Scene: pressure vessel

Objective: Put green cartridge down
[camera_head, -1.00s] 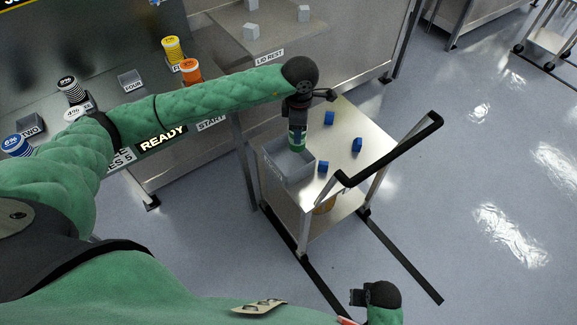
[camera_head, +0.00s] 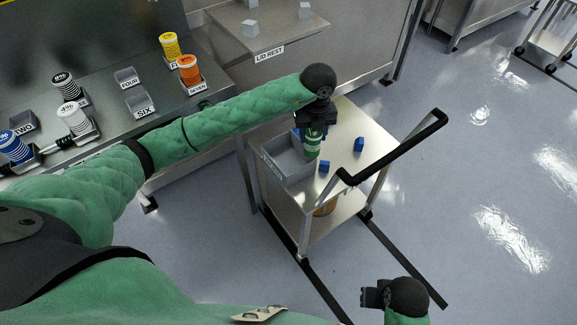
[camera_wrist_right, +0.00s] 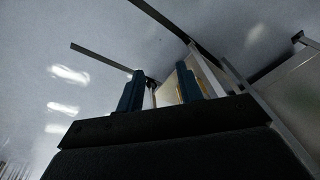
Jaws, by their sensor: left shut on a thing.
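My left gripper (camera_head: 315,120) is shut on the green cartridge (camera_head: 313,145) and points down over the cart top. The cartridge hangs roughly upright by the right side of the grey bin (camera_head: 282,168). I cannot tell whether its bottom touches anything. My right gripper (camera_head: 374,297) is low at the bottom of the head view, away from the cart. In the right wrist view its two fingers (camera_wrist_right: 160,90) stand apart with nothing between them.
The steel cart (camera_head: 345,128) carries blue blocks (camera_head: 359,144) and a black push handle (camera_head: 400,148). Another blue block (camera_head: 323,167) sits near the bin. A counter on the left holds an orange cartridge (camera_head: 189,70), a yellow one (camera_head: 170,45) and others in labelled holders.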

